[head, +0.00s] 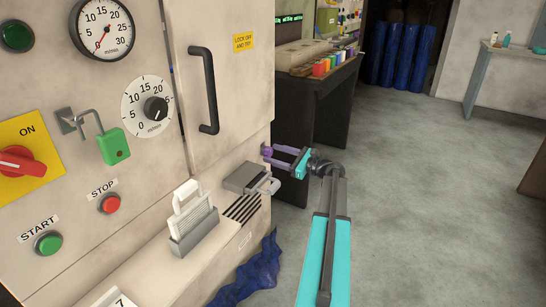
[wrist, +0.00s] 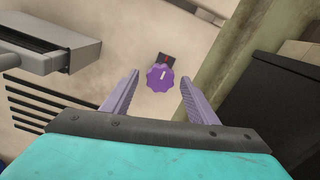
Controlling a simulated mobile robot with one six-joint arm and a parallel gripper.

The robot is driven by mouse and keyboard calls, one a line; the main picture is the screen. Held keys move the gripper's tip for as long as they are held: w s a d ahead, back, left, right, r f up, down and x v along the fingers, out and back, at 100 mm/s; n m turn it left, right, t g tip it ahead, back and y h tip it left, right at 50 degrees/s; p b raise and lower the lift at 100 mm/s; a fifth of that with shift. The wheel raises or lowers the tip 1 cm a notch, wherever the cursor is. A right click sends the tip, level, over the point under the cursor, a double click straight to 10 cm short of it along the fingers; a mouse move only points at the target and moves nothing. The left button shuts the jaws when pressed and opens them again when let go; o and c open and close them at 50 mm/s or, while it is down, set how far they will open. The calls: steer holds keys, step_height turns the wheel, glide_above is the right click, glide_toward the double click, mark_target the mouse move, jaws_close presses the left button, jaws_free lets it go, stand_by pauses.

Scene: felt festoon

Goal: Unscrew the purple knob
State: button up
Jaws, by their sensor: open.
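The purple knob (wrist: 161,78) is scalloped with a pale mark and sits on the machine's cream panel. In the wrist view it shows ahead of my gripper (wrist: 158,92), centred between the two purple fingers and beyond their tips. In the head view the knob (head: 267,151) is small, near the machine's right edge, close to the fingertips. My gripper (head: 275,156) is open and empty, reaching left towards the panel. I cannot tell the exact gap between the fingertips and the knob.
A grey box with a metal loop (head: 247,179) juts from the panel left of my gripper; it also shows in the wrist view (wrist: 62,49). A black door handle (head: 205,90) stands above. A dark bench (head: 318,110) is behind. The floor (head: 430,190) to the right is clear.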

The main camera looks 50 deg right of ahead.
steer(key=shift+w+a, duration=0.1)
steer(key=shift+w, duration=0.45)
